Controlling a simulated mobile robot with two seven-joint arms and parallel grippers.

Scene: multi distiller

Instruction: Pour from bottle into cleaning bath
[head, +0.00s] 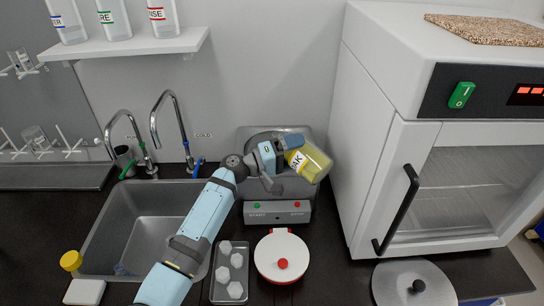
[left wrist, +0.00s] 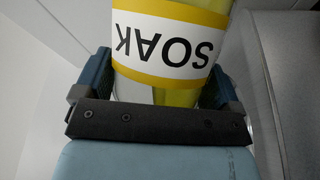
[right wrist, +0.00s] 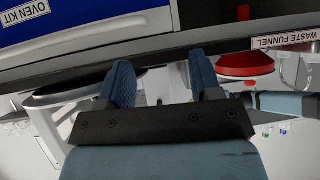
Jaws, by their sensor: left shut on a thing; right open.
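The bottle (head: 310,164) holds yellow liquid and has a white SOAK label. It is tilted over the cleaning bath (head: 278,213), the grey unit with START and STOP buttons. My left gripper (head: 284,152) is shut on it; in the left wrist view the bottle (left wrist: 172,40) sits between both fingers (left wrist: 160,85), its label upside down. My arm and the bottle cover much of the bath's basin. I cannot see the bottle's mouth or any stream. My right gripper (right wrist: 162,80) is open and empty in the right wrist view, and not visible in the head view.
A sink (head: 125,220) with two taps lies left. A white oven (head: 385,130) stands close right of the bath. In front are a tray of white pieces (head: 217,291), a white round dish with a red knob (head: 283,242) and a grey lid (head: 440,285). Bottles stand on a shelf (head: 130,46).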

